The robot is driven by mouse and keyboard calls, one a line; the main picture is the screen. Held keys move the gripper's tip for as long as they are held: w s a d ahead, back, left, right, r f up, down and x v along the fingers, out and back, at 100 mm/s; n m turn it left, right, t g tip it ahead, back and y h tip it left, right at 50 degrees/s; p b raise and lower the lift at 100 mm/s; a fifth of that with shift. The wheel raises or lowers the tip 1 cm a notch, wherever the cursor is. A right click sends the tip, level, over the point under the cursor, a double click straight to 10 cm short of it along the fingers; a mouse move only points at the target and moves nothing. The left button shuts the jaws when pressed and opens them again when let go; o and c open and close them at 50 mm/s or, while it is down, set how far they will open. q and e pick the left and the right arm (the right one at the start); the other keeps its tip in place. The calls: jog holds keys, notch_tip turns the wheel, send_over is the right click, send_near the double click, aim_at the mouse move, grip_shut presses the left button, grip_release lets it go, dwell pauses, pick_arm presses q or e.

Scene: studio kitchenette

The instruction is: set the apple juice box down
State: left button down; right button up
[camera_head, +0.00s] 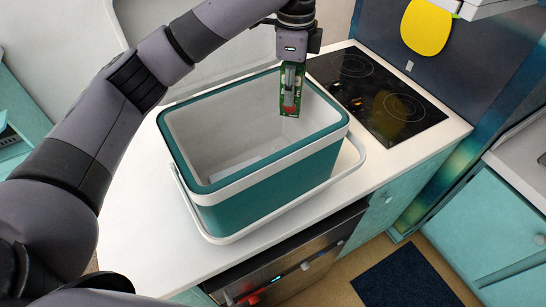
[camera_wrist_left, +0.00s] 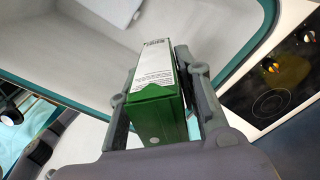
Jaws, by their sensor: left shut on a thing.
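The apple juice box (camera_head: 291,101) is a small green carton, held upright at the right side of the open cooler. My left gripper (camera_head: 289,88) is shut on it from above. In the left wrist view the carton (camera_wrist_left: 155,95) shows its green end and a white printed side between the fingers of my left gripper (camera_wrist_left: 165,90). The teal and white cooler (camera_head: 270,182) stands open on the counter, and its inside looks mostly empty. The carton overlaps the cooler's right inner wall and rim in the head view. My right gripper is not in view.
A black cooktop (camera_head: 385,100) lies right of the cooler. The white counter (camera_head: 135,215) has free room left of the cooler. The cooler's handle (camera_head: 350,168) hangs low around its front. An oven (camera_head: 290,270) is below, and a yellow oval item (camera_head: 426,27) is on the back wall.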

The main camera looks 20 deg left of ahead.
aim_at(289, 113)
pick_arm(q)
jog(key=f, duration=0.2)
jog(key=f+p, duration=0.1)
jog(key=f, duration=0.1)
jog(key=shift+s+f, duration=0.2)
jog(key=shift+f, duration=0.1)
jog(key=shift+w+f, duration=0.2)
jog(key=shift+f, duration=1.05)
notch_tip(289, 113, down, 10)
jog(key=p, duration=0.3)
jog(key=shift+w+f, duration=0.1)
jog(key=shift+f, duration=0.65)
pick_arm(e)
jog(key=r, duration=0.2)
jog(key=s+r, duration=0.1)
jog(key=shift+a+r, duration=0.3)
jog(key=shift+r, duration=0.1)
pick_arm(q)
jog(key=c, duration=1.2)
grip_release()
jog(key=shift+f, duration=0.1)
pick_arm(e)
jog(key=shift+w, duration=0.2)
